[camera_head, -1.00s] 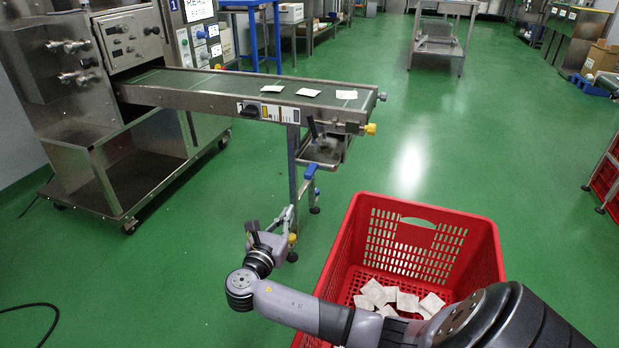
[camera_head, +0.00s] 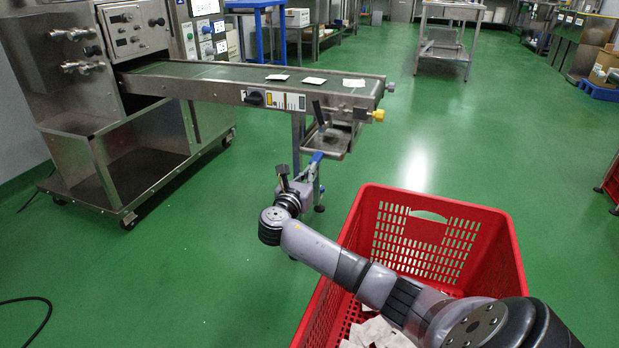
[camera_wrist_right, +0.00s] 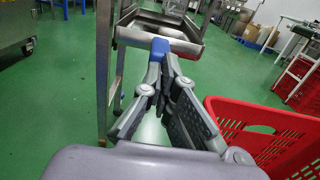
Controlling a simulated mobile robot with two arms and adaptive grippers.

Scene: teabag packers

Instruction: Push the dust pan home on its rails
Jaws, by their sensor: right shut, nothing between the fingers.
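The dust pan (camera_head: 337,141) is a shallow steel tray under the near right end of the conveyor (camera_head: 210,88). Part of it sticks out toward me. In the wrist view the dust pan (camera_wrist_right: 165,35) is straight ahead, its front edge just beyond my fingertips. My right gripper (camera_head: 316,158) is shut and empty, just in front of and below the pan. In the wrist view its fingers (camera_wrist_right: 160,47) come together at a blue tip by the pan's front edge. I cannot tell whether it touches. The rails are hidden under the belt. My left gripper is not in view.
A red crate (camera_head: 500,222) with white teabags stands at the front right, below my right arm. Several teabags (camera_head: 314,81) lie on the belt. A conveyor leg (camera_wrist_right: 108,75) stands left of my gripper.

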